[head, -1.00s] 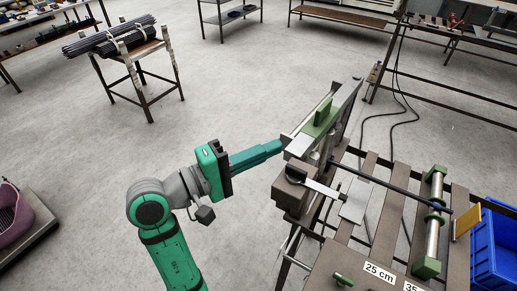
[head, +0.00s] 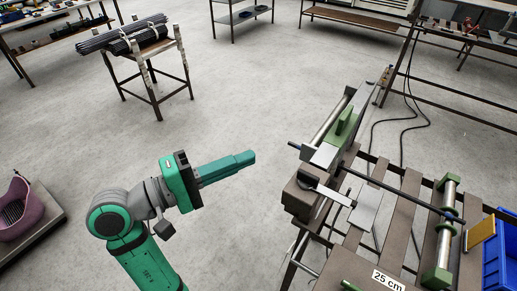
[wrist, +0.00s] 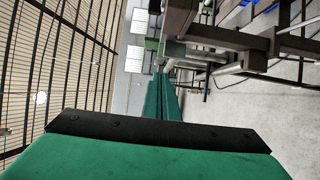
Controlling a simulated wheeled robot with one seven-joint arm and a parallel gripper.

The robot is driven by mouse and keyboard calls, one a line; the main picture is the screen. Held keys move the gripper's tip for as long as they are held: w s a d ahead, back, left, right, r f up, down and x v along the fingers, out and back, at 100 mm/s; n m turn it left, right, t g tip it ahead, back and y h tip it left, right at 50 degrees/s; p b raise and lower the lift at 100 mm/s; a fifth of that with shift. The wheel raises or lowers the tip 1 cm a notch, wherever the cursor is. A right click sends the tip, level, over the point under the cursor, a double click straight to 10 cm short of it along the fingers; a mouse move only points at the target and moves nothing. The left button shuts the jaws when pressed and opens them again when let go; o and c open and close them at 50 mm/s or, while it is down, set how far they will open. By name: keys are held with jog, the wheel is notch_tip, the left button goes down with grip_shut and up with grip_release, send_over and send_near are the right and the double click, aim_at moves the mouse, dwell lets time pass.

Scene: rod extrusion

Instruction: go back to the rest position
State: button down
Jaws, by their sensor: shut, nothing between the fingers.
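My gripper (head: 252,158) is at the end of my green and grey arm in the lower middle of the head view. Its long green fingers are closed together with nothing between them. They point right, toward the machine (head: 325,153), and are apart from it with bare floor between. In the wrist view the shut fingers (wrist: 161,85) run forward from the black-edged green palm. A dark rod (head: 400,192) lies through the machine and across the slatted table; its end sticks out at the machine's left side.
A stand with bundled dark rods (head: 130,38) is at upper left. A pink basket (head: 22,207) sits on a low platform at left. A blue bin (head: 500,262) is at lower right, near a "25 cm" label (head: 388,282). The floor between stand and machine is clear.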

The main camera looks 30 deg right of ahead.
jog(key=w+a+f+n+t+y, duration=0.1)
jog(key=w+f+n+t, duration=0.25)
jog(key=f+t, duration=0.25)
jog(key=w+a+f+n+t, duration=0.2)
jog(key=w+f+n+t, duration=0.1)
jog(key=f+n+t, duration=0.3)
jog(key=s+a+f+n+t+y, duration=0.1)
jog(key=a+f+t+y, duration=0.2)
jog(key=f, duration=0.5)
jog(key=s+a+f+n+t+y, duration=0.1)
jog(key=s+a+f+n+y, duration=0.15)
jog(key=f+y, duration=0.5)
jog(key=s+a+f+m+y, duration=0.45)
jog(key=s+a+f, duration=0.4)
jog(key=s, duration=0.35)
jog(key=s+a+r+m+t+y, duration=0.1)
jog(key=s+a+r+m, duration=0.1)
jog(key=s+m, duration=0.5)
jog(key=s+r, duration=0.1)
jog(key=s, duration=0.5)
jog(key=shift+s+r+y, duration=0.3)
jog(key=shift+y, duration=0.1)
jog(key=shift+m, duration=0.25)
